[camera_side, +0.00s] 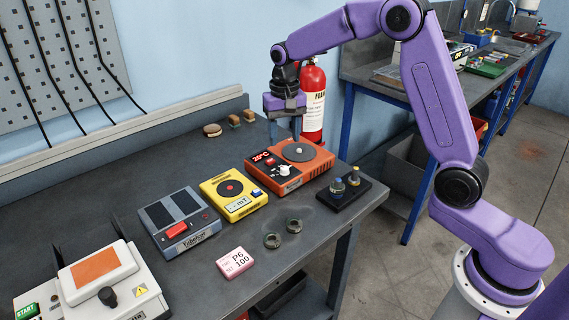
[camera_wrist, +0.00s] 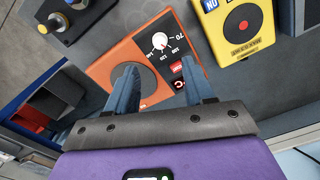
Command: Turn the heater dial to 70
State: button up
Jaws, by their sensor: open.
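The orange heater (camera_side: 312,172) stands on the dark bench, with a round grey plate (camera_side: 299,151) on top and a red display that appears to read 20°C. Its white dial (camera_side: 284,170) is on the near side. In the wrist view the dial (camera_wrist: 160,41) shows with printed numbers around it, 70 among them; its exact setting is too small to tell. My gripper (camera_side: 285,133) is open and empty above the back of the heater, apart from the dial. In the wrist view its fingertips (camera_wrist: 158,65) frame the heater body (camera_wrist: 110,68), and the dial lies beyond them.
A yellow device (camera_side: 234,202) stands close left of the heater, with a grey-blue device (camera_side: 159,214) beyond it. A black holder with bottles (camera_side: 351,186) is close on the right. Metal rings (camera_side: 272,240) and a pink card (camera_side: 236,262) lie in front. A red extinguisher (camera_side: 312,100) stands behind.

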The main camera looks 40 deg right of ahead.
aim_at(284, 168)
notch_tip(284, 168, down, 10)
jog(key=shift+r, duration=0.25)
grip_shut()
